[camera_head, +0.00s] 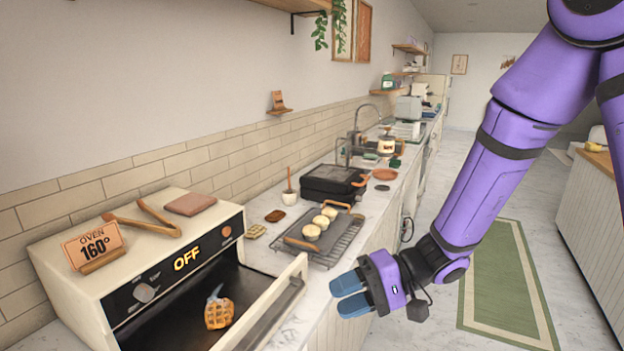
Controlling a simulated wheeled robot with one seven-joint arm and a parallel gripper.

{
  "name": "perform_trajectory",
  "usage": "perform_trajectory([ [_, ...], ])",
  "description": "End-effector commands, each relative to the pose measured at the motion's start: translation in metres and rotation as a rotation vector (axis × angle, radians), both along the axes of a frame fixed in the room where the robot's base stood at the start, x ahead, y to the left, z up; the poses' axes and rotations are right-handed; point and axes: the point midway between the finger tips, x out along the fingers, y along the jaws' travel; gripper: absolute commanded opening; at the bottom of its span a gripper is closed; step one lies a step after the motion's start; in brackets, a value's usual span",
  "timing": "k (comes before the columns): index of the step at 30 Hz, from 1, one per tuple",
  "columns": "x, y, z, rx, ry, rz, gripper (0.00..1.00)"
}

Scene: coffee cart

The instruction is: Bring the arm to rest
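My purple arm (500,160) reaches down from the top right. My gripper (350,294) hangs over the front edge of the counter, right of the open oven door. Its two blue fingers lie close together, one above the other, with a narrow dark gap seen between them. I see nothing held in them, but the angle hides whether they are fully closed. The gripper appears apart from the oven (150,280) and the tray.
The oven's door (275,310) is open and its display reads OFF; a waffle (219,313) lies inside. Tongs (150,218) lie on top. A wire rack (335,240) with several pale round buns stands behind my gripper. The aisle with a green rug (505,285) is clear.

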Motion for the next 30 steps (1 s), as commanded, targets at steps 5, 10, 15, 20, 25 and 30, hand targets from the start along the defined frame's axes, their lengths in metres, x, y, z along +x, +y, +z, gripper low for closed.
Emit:
perform_trajectory([
  [5,-0.023,-0.025,0.035,-0.128,-0.044,0.079,0.4],
  [10,-0.043,-0.052,0.06,-0.277,-0.09,0.119,0.4],
  [15,-0.061,-0.082,0.08,-0.442,-0.147,0.12,0.4],
  [20,-0.077,-0.113,0.098,-0.606,-0.214,0.085,0.4],
  [25,-0.091,-0.148,0.117,-0.78,-0.293,0.007,0.4],
  [30,-0.105,-0.183,0.138,-0.945,-0.383,-0.108,0.4],
])
